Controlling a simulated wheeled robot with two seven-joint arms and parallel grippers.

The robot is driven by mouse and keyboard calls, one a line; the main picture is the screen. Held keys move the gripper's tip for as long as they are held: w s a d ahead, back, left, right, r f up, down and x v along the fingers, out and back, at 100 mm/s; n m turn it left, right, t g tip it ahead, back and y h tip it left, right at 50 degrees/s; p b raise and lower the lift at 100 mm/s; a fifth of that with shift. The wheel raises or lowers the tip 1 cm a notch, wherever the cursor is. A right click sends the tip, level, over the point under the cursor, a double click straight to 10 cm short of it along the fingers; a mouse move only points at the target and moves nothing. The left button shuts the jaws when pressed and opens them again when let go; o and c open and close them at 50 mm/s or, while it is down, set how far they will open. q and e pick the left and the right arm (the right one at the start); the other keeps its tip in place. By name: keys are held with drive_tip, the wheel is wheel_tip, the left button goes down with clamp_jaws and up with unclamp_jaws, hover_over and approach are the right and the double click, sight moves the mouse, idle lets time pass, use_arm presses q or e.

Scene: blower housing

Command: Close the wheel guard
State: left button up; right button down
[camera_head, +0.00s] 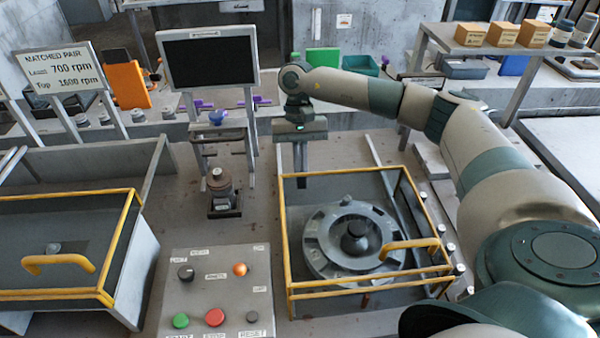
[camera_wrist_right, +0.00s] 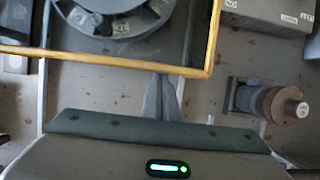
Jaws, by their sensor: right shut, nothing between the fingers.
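The wheel guard (camera_head: 284,235) is a yellow-edged frame with a yellow handle (camera_head: 410,247) on its front right part. It surrounds and overlies the grey finned wheel (camera_head: 322,243), with its frame low around it. My right gripper (camera_head: 302,186) points down at the back left corner of the guard, away from the handle. In the right wrist view its fingers (camera_wrist_right: 160,82) are together and empty, close to the guard's yellow bar (camera_wrist_right: 110,60); whether they touch it I cannot tell. The wheel (camera_wrist_right: 112,15) also shows there. My left gripper is out of view.
A second yellow-edged guard (camera_head: 125,235) with its own handle stands left. Between them are a control panel (camera_head: 215,285) with several buttons and a small brown-capped motor (camera_head: 222,190). A monitor (camera_head: 208,60) stands behind, left of my right arm. A shelf with boxes (camera_head: 503,36) is back right.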

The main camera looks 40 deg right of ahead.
drive_tip(key=shift+s+a+f+b, duration=0.1)
drive_tip(key=shift+s+a+b, duration=0.3)
drive_tip(key=shift+s, duration=0.35)
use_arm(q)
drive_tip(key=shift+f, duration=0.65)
use_arm(e)
drive_tip(key=shift+s, duration=0.1)
drive_tip(key=shift+w+r, duration=0.3)
drive_tip(key=shift+r, duration=0.1)
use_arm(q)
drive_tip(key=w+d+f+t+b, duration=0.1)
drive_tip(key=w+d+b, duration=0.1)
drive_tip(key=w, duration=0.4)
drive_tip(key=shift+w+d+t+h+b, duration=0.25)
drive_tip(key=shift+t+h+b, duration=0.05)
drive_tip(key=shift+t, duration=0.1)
use_arm(e)
drive_tip(key=v, duration=1.7)
